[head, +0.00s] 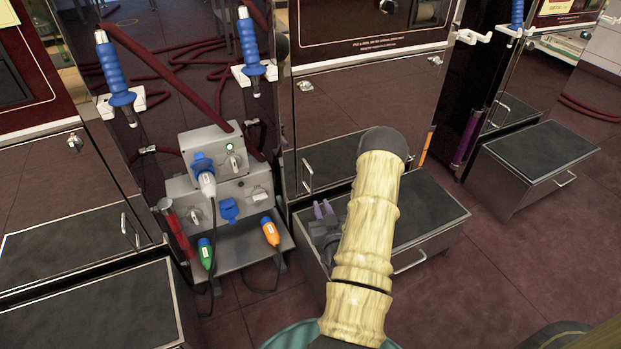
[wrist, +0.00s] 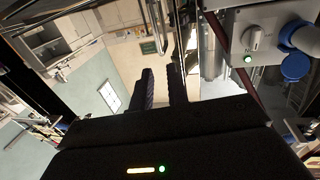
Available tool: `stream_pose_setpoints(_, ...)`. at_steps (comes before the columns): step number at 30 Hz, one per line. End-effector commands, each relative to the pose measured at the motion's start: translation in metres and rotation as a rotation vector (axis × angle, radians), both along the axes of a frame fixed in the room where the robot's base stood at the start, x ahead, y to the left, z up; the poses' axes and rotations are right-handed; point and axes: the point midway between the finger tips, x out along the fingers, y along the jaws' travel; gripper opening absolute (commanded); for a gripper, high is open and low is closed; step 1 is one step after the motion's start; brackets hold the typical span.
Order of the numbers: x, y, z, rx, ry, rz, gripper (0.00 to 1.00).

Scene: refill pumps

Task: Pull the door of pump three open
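No pump number is readable, so I cannot tell which is pump three. The middle pump's door (head: 375,100) is a shiny mirrored panel and looks closed. Its upright bar handle (head: 307,176) is near its lower left edge.
A grey socket box (head: 212,150) with plugs and cables stands left of the gripper. A dark-topped step (head: 430,205) sits under the middle pump, below my arm. Another step (head: 535,155) stands at right. Red hoses and blue nozzles (head: 115,75) hang at left.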

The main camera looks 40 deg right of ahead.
Motion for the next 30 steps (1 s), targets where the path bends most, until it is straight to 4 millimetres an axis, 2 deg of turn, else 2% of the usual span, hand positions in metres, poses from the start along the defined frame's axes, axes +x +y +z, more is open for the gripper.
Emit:
stream_pose_setpoints(15, 0.086, -0.037, -0.003, -0.002, -0.005, 0.003, 0.16)
stream_pose_setpoints(21, 0.114, -0.05, -0.003, 0.0, -0.003, 0.003, 0.16)
stream_pose_setpoints(25, 0.123, -0.054, -0.001, 0.0, -0.002, 0.003, 0.16)
stream_pose_setpoints(30, 0.125, -0.056, 0.0, 0.002, 0.0, 0.002, 0.16)
